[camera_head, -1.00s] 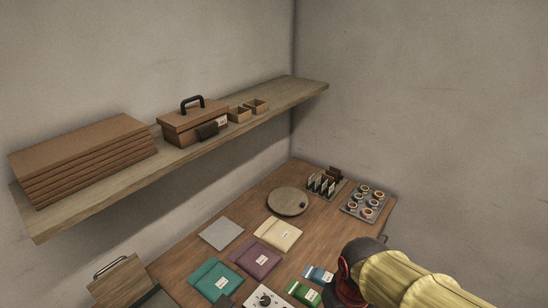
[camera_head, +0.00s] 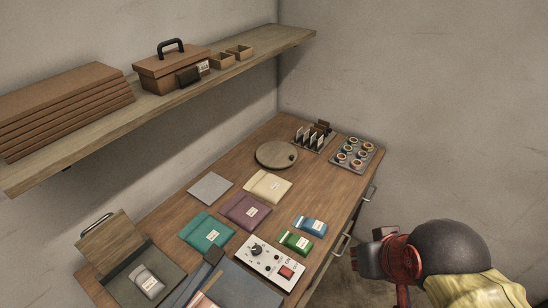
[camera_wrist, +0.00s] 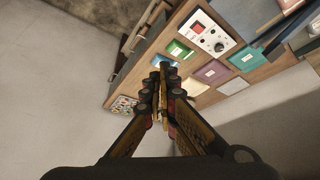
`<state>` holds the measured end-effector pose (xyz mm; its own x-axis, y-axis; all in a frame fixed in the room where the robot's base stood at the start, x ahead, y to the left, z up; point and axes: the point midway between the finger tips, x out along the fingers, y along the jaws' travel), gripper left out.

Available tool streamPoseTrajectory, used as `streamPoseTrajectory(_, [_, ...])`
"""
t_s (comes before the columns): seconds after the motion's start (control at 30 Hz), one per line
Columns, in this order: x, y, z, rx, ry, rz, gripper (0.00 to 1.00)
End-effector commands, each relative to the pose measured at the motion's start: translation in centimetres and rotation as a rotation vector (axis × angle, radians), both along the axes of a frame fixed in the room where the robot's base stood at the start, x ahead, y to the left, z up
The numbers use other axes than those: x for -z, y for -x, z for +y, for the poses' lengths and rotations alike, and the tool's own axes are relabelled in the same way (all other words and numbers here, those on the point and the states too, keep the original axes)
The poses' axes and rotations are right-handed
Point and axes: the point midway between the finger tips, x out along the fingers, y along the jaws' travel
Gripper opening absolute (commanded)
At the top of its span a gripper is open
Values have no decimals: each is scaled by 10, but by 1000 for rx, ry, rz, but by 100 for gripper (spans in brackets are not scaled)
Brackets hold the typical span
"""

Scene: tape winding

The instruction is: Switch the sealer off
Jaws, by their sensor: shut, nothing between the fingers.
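The sealer's white control panel (camera_head: 262,268) lies near the front edge of the table, with a black knob (camera_head: 256,250), a small red light and a red rocker switch (camera_head: 287,272) marked ON. Which way the rocker is tipped is too small to tell. The panel (camera_wrist: 211,45) and its red switch (camera_wrist: 198,27) also show at the top of the wrist view. My gripper (camera_wrist: 163,68) is shut and empty, its fingertips together. In the head view my gripper (camera_head: 366,260) is right of the panel, beyond the table's front edge, and not touching it.
Green and blue packets (camera_head: 295,241) lie just behind the panel. Teal, purple and cream envelopes (camera_head: 245,211) lie further left and back. Drawer handles (camera_head: 346,245) stick out from the table's front. A shelf (camera_head: 170,105) with boxes hangs above.

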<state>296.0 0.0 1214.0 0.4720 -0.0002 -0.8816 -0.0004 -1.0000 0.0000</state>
Motion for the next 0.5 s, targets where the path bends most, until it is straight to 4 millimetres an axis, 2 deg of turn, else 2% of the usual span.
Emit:
streamPoseTrajectory(0.2, [-4, -2, 6, -24, 0, 20, 0])
streamPoseTrajectory(0.5, [26, -19, 35, -122, 14, 239, 0])
